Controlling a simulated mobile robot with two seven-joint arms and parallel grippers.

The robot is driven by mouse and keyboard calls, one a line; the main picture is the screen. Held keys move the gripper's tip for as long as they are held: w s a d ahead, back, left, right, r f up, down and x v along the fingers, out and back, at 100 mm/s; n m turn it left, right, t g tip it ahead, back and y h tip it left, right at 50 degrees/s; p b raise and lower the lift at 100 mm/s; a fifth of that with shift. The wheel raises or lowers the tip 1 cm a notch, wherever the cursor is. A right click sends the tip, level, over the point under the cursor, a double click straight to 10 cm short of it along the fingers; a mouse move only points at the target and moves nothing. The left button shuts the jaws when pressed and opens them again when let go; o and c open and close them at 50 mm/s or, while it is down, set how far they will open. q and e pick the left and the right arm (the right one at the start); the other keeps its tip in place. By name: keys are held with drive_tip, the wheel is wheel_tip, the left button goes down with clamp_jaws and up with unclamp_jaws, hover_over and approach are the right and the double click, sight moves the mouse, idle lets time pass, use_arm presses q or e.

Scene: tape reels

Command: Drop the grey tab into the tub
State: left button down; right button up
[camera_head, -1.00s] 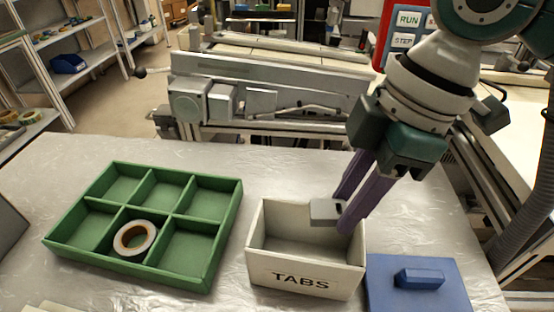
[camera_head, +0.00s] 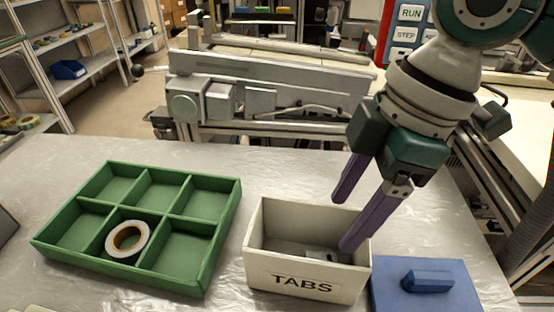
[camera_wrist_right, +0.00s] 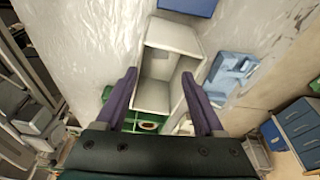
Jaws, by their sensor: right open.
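The white tub (camera_head: 305,283), marked TABS, stands on the table at the front, right of centre. The grey tab (camera_head: 320,255) lies low inside the tub, near its right side, partly hidden by the front wall and a finger. My right gripper (camera_head: 344,224) is open and empty over the right part of the tub, its purple fingers spread. The wrist view shows the same open fingers (camera_wrist_right: 160,73) over the tub (camera_wrist_right: 175,36). I cannot clearly pick out the tab there. My left gripper is not in view.
A green six-compartment tray (camera_head: 190,282) stands left of the tub, with a tape reel (camera_head: 112,245) in its front middle compartment. A blue lid-like block with a handle (camera_head: 428,282) lies close to the tub's right. Machinery (camera_head: 270,85) stands behind the table.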

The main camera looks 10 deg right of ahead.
drive_tip(key=shift+r, duration=0.1)
drive_tip(key=p+v, duration=0.1)
drive_tip(key=v, duration=0.8)
drive_tip(key=shift+r, duration=0.4)
drive_tip(key=shift+d, duration=0.1)
